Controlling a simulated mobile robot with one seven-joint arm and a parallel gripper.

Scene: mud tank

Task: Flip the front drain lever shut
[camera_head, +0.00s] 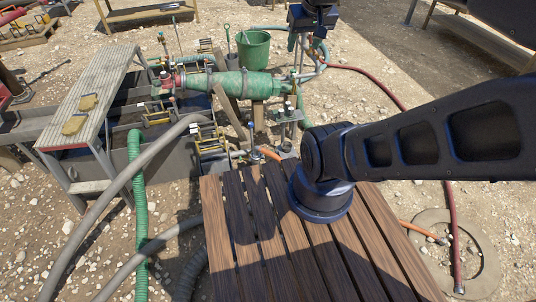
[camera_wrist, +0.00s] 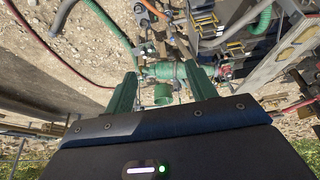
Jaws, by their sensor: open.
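I cannot single out the front drain lever with certainty. Small valves and handles (camera_head: 288,115) stand by the pipework in front of the green tapered vessel (camera_head: 238,84), too small to tell whether a lever is open or shut. My gripper (camera_wrist: 160,70) is open and empty in the wrist view, with its two green fingers apart. Between and beyond them, a green fitting (camera_wrist: 165,71) and a green bucket (camera_wrist: 162,93) show, apart from the fingers. In the head view, a dark end part of my arm is at the top edge, beyond the vessel.
A grey walkway (camera_head: 95,85) with two yellow blocks stands at left. Grey hoses and a green hose (camera_head: 138,200) run in front. A slatted wooden deck (camera_head: 265,225) lies below my arm. A red hose (camera_head: 385,85) crosses the gravel at right, where ground is fairly open.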

